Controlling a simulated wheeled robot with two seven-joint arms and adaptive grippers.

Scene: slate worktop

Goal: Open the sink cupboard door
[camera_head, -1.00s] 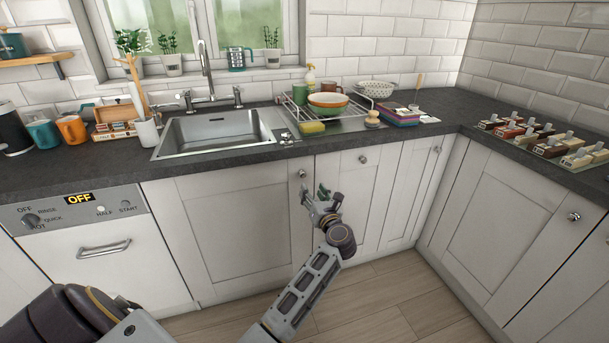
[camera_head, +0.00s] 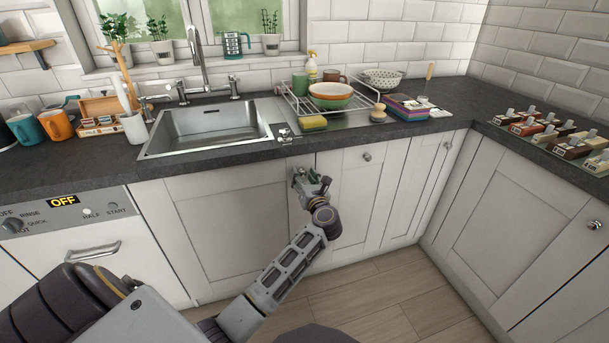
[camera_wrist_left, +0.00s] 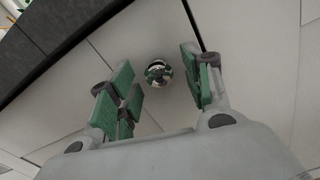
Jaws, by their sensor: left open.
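The sink cupboard door (camera_head: 232,232) is a pale panelled door below the sink, and it looks shut. Its round metal knob (camera_wrist_left: 158,73) is near the door's upper right corner. My left gripper (camera_head: 308,180) is at that corner and mostly covers the knob in the head view. In the left wrist view its green-padded fingers (camera_wrist_left: 162,90) are open, one on each side of the knob, with space between pads and knob. My right gripper is not in view.
A neighbouring door with its own knob (camera_head: 367,156) is just to the right. The dishwasher (camera_head: 75,235) is to the left. The dark worktop (camera_head: 300,150) overhangs the doors, with a steel sink (camera_head: 205,130) and a dish rack (camera_head: 325,105). The wooden floor (camera_head: 385,290) is clear.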

